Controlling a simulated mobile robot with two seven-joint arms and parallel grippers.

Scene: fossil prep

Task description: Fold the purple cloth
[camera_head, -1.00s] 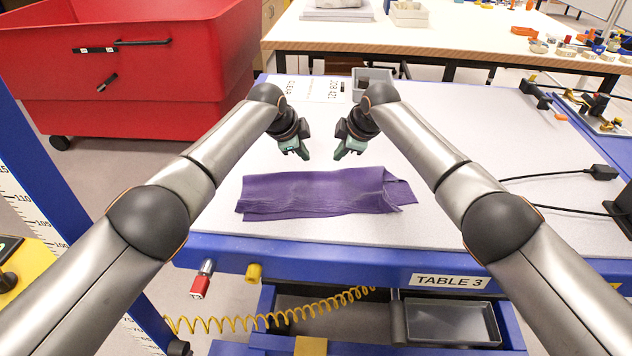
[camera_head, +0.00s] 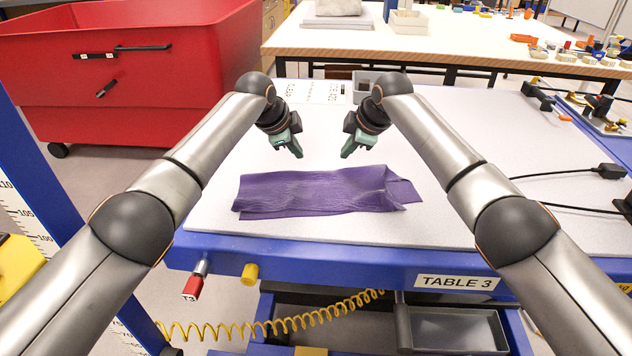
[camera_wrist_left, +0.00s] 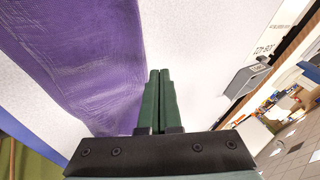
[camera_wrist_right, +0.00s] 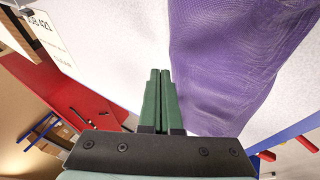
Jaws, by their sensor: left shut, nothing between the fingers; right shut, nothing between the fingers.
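The purple cloth (camera_head: 318,192) lies on the light table top as a long, wide strip, with a layer sticking out unevenly at its right end. It also shows in the left wrist view (camera_wrist_left: 85,55) and the right wrist view (camera_wrist_right: 235,60). My left gripper (camera_head: 298,153) is shut and empty, beyond the cloth's far edge, left of centre. My right gripper (camera_head: 346,154) is shut and empty, beyond the far edge, right of centre. Both fingertips look apart from the cloth.
A small grey bin (camera_head: 362,90) and a printed sheet (camera_head: 318,92) are at the table's far side. Black cables (camera_head: 570,173) and a fixture (camera_head: 600,108) are at the right. A red cart (camera_head: 130,80) stands left. The table is clear around the cloth.

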